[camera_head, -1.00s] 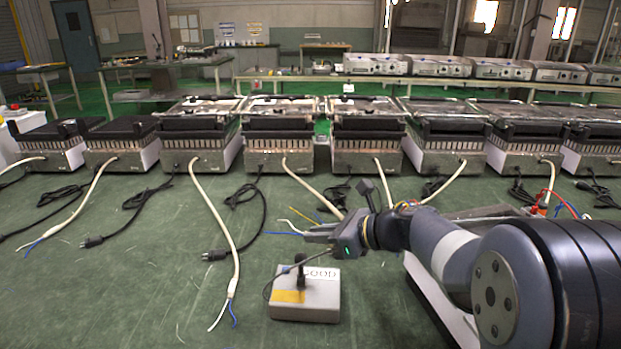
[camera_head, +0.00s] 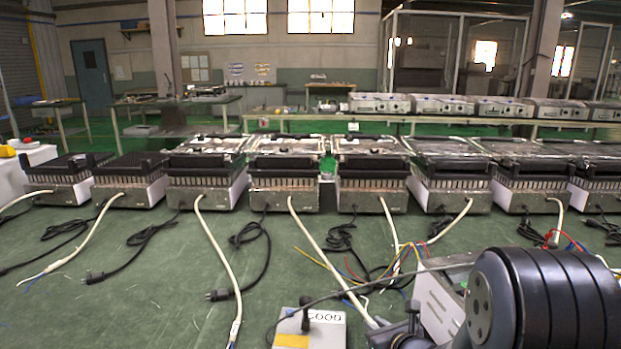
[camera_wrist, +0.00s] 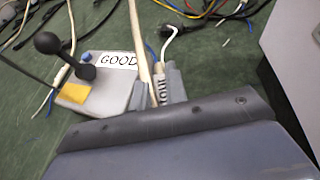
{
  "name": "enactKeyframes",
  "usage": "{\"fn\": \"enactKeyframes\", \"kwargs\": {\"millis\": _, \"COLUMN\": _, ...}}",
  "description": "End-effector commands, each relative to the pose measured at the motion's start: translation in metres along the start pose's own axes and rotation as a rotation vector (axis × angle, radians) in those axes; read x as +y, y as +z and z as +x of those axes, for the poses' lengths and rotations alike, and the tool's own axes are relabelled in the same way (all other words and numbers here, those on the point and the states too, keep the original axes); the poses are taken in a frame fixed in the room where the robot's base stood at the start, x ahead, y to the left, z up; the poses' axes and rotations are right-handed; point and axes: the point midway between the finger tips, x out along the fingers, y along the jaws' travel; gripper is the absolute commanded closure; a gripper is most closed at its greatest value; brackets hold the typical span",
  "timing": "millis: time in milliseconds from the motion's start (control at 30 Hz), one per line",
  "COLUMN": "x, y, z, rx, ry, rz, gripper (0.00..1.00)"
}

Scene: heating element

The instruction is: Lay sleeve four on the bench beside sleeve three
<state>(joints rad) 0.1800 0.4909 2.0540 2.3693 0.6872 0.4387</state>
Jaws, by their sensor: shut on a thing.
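Sleeve four (camera_head: 318,240) is a cream cable sleeve running from the fourth grill from the left towards my gripper (camera_head: 382,325), low in the head view. In the wrist view, my gripper (camera_wrist: 157,84) is shut on sleeve four (camera_wrist: 141,45), which passes between its fingers. The far end of the sleeve is hidden by my gripper. Sleeve three (camera_head: 216,262) lies on the green bench (camera_head: 150,305) to the left, its lower end near the bottom edge of the head view.
A grey block labelled GOOD (camera_head: 325,328), with a black lever, sits left of my gripper. A black plug cord (camera_head: 257,245) lies between sleeves three and four. Coloured wires (camera_head: 375,275) lie behind my gripper. Bare bench shows left of sleeve three.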

Motion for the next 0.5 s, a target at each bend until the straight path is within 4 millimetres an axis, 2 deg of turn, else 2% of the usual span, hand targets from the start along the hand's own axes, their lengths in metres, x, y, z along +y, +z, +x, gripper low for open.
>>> {"fn": "enactKeyframes", "kwargs": {"millis": 33, "x": -0.004, "y": -0.012, "z": -0.002, "rx": 0.006, "ry": -0.024, "rz": 0.015, "gripper": 1.0}}
{"fn": "enactKeyframes", "kwargs": {"millis": 100, "x": -0.004, "y": 0.014, "z": -0.01, "rx": -0.002, "ry": -0.021, "rz": 0.007, "gripper": 1.0}}
{"fn": "enactKeyframes", "kwargs": {"millis": 500, "x": -0.003, "y": 0.076, "z": -0.036, "rx": -0.002, "ry": -0.019, "rz": 0.007, "gripper": 1.0}}
